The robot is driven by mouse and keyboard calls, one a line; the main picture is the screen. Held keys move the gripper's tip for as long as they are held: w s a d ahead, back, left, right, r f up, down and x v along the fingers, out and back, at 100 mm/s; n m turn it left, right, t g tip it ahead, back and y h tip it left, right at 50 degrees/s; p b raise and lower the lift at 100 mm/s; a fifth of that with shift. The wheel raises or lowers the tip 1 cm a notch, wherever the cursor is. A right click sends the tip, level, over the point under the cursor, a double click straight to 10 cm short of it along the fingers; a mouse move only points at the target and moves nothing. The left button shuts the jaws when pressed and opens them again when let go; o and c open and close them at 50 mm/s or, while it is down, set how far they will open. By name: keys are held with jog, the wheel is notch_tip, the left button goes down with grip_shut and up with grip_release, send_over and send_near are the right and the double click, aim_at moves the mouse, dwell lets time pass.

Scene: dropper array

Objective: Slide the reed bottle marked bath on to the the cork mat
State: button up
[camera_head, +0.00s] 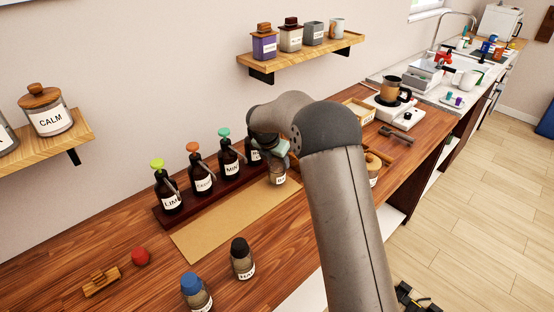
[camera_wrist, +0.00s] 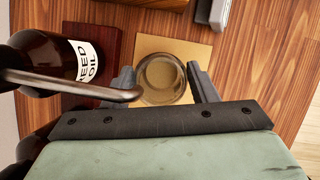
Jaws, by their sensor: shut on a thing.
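My gripper (camera_wrist: 164,82) is shut on a small clear round bottle with amber contents, seen from above in the wrist view (camera_wrist: 160,72). In the head view this reed bottle (camera_head: 278,178) shows below my gripper, upright, with a white label that seems to begin "BA". It is over the right end of the tan cork mat (camera_head: 222,222); the mat also shows around it in the wrist view (camera_wrist: 190,48). I cannot tell whether its base touches the mat. My arm hides part of this area in the head view.
Dark dropper bottles (camera_head: 168,192) stand in a row on a dark red tray (camera_head: 172,219) along the mat's wall side. One labelled "REED OIL" (camera_wrist: 45,55) is close left of my gripper. Black-capped (camera_head: 243,260) and blue-capped (camera_head: 195,292) bottles and a red ball (camera_head: 140,256) are nearer.

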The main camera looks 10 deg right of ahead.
jog(key=shift+f, duration=0.1)
jog(key=o, duration=1.2)
jog(key=shift+c, duration=0.2)
jog(key=p+v, duration=0.4)
jog(key=v, duration=0.2)
jog(key=shift+r, duration=0.45)
jog(key=s+d+r+m+g+b, duration=0.15)
jog(key=s+r+m, duration=0.35)
jog(key=s, duration=0.5)
jog(key=s+d+r+m, duration=0.3)
jog(key=s+m, duration=0.5)
jog(key=s, duration=0.1)
jog(key=s+f+m+y+b, duration=0.1)
jog(key=s+f+m, duration=0.1)
jog(key=s+m, duration=0.5)
jog(key=s+d+f+m+g+y+b, duration=0.1)
jog(key=s+m, duration=0.7)
jog(key=s, duration=0.9)
jog(key=shift+s+d+f+y, duration=0.25)
jog(key=shift+f+y, duration=0.15)
jog(key=shift+f, duration=0.35)
